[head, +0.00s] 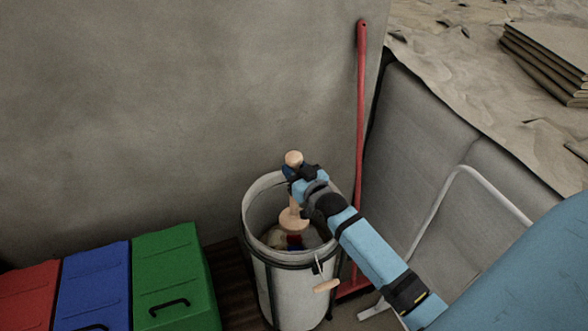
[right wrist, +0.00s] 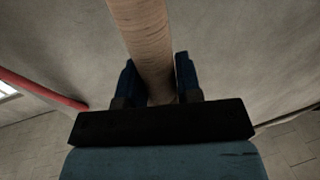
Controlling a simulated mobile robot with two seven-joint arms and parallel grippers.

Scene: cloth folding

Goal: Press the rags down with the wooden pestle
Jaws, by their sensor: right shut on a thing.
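My right gripper (head: 291,174) is shut on the handle of the wooden pestle (head: 294,219), just below its round knob. The pestle stands about upright, with its wide disc inside the mouth of a light grey bin (head: 283,287). Rags (head: 277,238) in cream, red and blue show in the bin under the disc. I cannot tell whether the disc touches them. In the right wrist view the pestle's handle (right wrist: 142,40) runs between the two dark blue fingers (right wrist: 158,80). My left gripper is not in view.
Red, blue and green lidded boxes (head: 172,270) stand left of the bin. A red pole (head: 361,120) leans on the wall behind it. A light metal tube frame (head: 430,225) and grey panels (head: 425,140) are at the right. A wooden handle (head: 327,286) sticks out at the bin's front.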

